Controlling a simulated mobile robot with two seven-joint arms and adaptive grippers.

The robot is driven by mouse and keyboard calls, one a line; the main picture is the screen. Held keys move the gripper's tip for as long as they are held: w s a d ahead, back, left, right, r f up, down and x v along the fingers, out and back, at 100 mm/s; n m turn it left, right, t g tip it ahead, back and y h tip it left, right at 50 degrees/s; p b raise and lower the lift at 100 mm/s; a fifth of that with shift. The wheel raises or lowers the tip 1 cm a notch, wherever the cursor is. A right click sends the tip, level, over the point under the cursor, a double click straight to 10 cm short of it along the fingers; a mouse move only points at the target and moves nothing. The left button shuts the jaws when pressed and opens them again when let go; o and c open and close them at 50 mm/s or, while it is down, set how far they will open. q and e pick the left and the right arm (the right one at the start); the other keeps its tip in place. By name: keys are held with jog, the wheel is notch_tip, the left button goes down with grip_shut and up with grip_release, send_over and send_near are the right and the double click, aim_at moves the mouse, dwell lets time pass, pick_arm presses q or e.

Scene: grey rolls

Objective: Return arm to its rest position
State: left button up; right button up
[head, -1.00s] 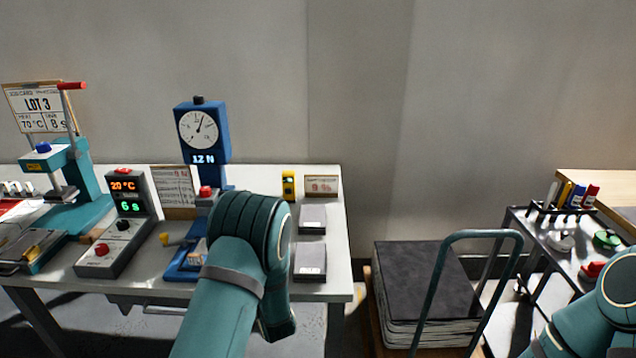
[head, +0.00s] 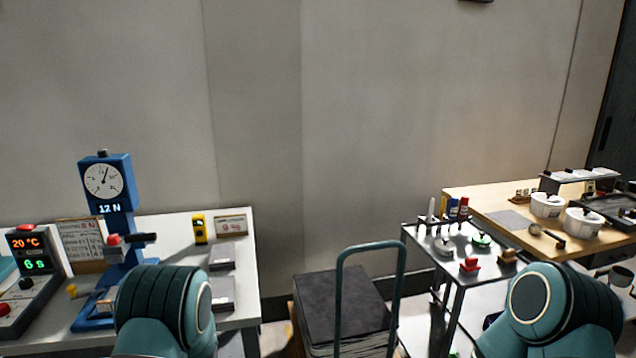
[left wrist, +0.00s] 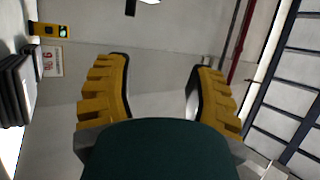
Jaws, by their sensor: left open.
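My left arm (head: 165,310) shows at the lower left of the head view, in front of the white bench; its gripper is out of that view. In the left wrist view my left gripper (left wrist: 160,95) is open, its two yellow fingers apart with nothing between them. Wall shows behind the fingers. My right arm (head: 555,305) shows at the lower right of the head view. The right gripper is not in view.
The white bench (head: 240,290) holds a blue force gauge (head: 106,195), a control box (head: 35,265) and a yellow device (head: 200,229). A cart with a dark stack (head: 340,305) stands mid-view. A tool trolley (head: 410,240) and wooden table (head: 480,197) are right.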

pick_arm(q)
jog(key=s+d+f+n+g+h, duration=0.2)
jog(key=d+f+g+h, duration=0.15)
jog(key=f, duration=0.35)
jog(key=s+d+f+n+g+h, duration=0.1)
jog(key=d+f+g+h, duration=0.1)
jog(key=f+h, duration=0.4)
jog(key=s+d+f+n+g+h, duration=0.2)
jog(key=d+f+h, duration=0.1)
jog(key=f, duration=0.5)
jog(key=s+d+f+n+g+h, duration=0.1)
jog(key=s+d+f+g+h, duration=0.1)
jog(key=s+d, duration=0.4)
jog(key=s+d+f+n+g+h, duration=0.2)
jog(key=s+d+g+h, duration=0.3)
jog(key=s, duration=0.7)
jog(key=shift+s+d+f+n+g, duration=0.3)
jog(key=shift+d+g, duration=0.45)
jog(key=shift+g, duration=0.4)
